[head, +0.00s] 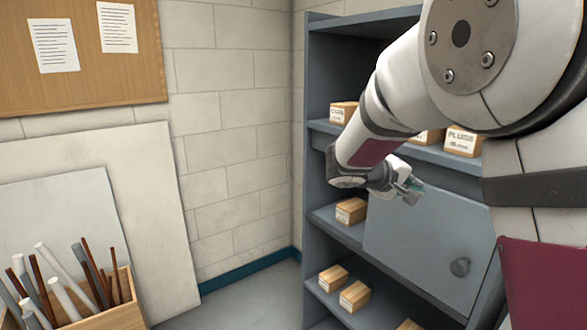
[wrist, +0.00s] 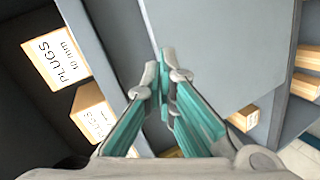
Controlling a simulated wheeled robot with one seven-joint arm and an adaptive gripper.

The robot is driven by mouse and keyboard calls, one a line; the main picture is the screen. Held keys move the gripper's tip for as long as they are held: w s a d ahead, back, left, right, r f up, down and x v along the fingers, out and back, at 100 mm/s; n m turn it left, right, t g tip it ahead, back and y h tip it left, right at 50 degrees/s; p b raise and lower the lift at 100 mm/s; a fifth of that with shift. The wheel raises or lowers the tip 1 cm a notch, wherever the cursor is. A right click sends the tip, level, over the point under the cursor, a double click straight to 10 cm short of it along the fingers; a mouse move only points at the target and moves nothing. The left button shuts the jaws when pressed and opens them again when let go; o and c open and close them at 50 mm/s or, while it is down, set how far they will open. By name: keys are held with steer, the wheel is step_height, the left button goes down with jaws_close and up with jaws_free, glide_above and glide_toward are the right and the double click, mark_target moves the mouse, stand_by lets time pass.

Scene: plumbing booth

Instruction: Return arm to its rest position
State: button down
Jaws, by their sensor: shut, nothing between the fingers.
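My gripper (head: 408,189) hangs in front of the grey shelf unit in the head view, at the end of my white and maroon arm. In the wrist view my gripper (wrist: 162,75) shows its teal fingers converging with the tips together. It is shut with nothing between the fingers. The arm reaches in from the right and bends down and left toward the shelves. Part of the shelf unit is hidden behind the arm.
The shelf unit (head: 312,180) holds several small labelled boxes, among them a plugs box (wrist: 58,58). A grey door panel (head: 420,245) with a round knob (head: 460,267) is close below my gripper. A wooden crate (head: 125,312) of pipes stands at left. Floor (head: 245,300) between is clear.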

steer(key=s+d+m+g+y, duration=0.1)
steer(key=s+m+g+y, duration=0.3)
steer(key=s, duration=1.5)
steer(key=s+a+t+y, duration=0.1)
steer(key=s+a+y, duration=0.2)
steer(key=s+a, duration=0.2)
steer(key=s+a+f+t+y, duration=0.1)
steer(key=s+a+y, duration=0.3)
steer(key=s, duration=0.8)
steer(key=shift+a+f+n, duration=0.2)
steer(key=shift+a+n, duration=0.2)
steer(key=shift+a, duration=0.1)
